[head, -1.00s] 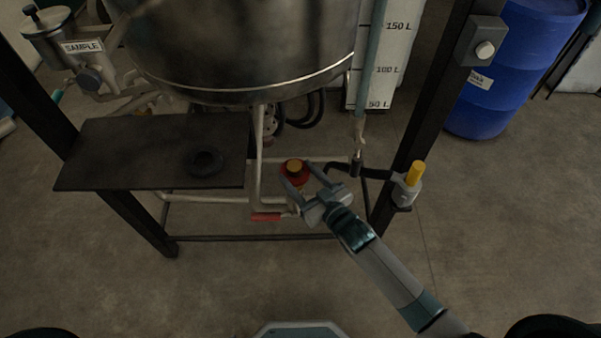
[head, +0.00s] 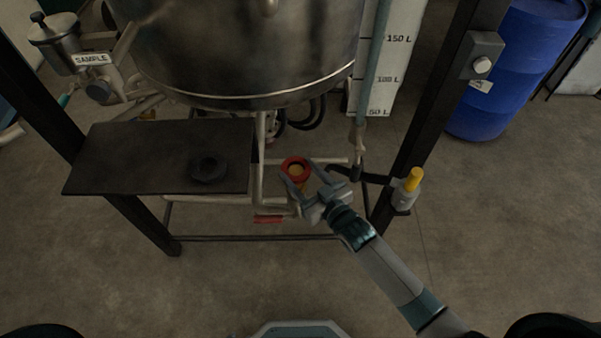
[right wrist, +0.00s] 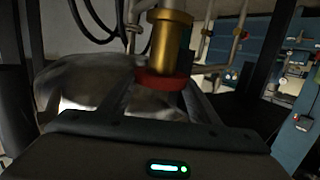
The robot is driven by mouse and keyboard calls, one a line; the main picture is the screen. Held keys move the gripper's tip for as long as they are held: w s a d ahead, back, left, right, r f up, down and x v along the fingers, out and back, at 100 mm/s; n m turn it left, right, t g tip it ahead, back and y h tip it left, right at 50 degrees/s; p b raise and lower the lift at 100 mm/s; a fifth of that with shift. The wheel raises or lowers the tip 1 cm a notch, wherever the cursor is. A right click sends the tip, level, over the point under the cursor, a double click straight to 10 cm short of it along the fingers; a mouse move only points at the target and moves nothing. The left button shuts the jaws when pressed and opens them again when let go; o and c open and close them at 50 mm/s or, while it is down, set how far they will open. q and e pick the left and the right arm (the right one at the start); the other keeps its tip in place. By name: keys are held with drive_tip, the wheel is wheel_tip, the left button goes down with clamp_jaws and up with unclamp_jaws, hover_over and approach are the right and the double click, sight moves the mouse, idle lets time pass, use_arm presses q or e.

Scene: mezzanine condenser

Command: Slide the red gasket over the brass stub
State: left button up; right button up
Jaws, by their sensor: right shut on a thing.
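The red gasket (head: 295,161) is a ring held by my right gripper (head: 301,176), whose fingers close on it from the lower right. The brass stub (head: 296,171) shows through the ring's opening, with red all around it. In the right wrist view the stub (right wrist: 167,45) is a brass cylinder with a wider collar at one end. The gasket (right wrist: 160,82) is lined up with its other end, between my fingers. I cannot tell whether the ring is around the stub's tip or just off it. My left gripper is out of view.
A dark shelf (head: 120,170) carries a black ring (head: 208,167). The steel tank (head: 235,60) hangs above, with pipes below. A red handle (head: 268,219) lies under the stub. A yellow cylinder (head: 413,178) stands in a grey holder by the dark right post (head: 428,130).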

sight(300, 187)
drive_tip(key=shift+r+m+h+p, duration=0.1)
drive_tip(key=shift+m+h+p, duration=0.2)
drive_tip(key=shift+h, duration=0.2)
idle(0.8)
drive_tip(key=shift+p, duration=0.4)
idle(0.9)
drive_tip(key=shift+f+b, duration=2.25)
drive_tip(key=shift+f, duration=0.95)
drive_tip(key=shift+s+d+f+b, duration=0.1)
drive_tip(key=shift+s+f+b, duration=0.05)
drive_tip(key=shift+f+b, duration=0.25)
idle(0.6)
drive_tip(key=o, duration=1.1)
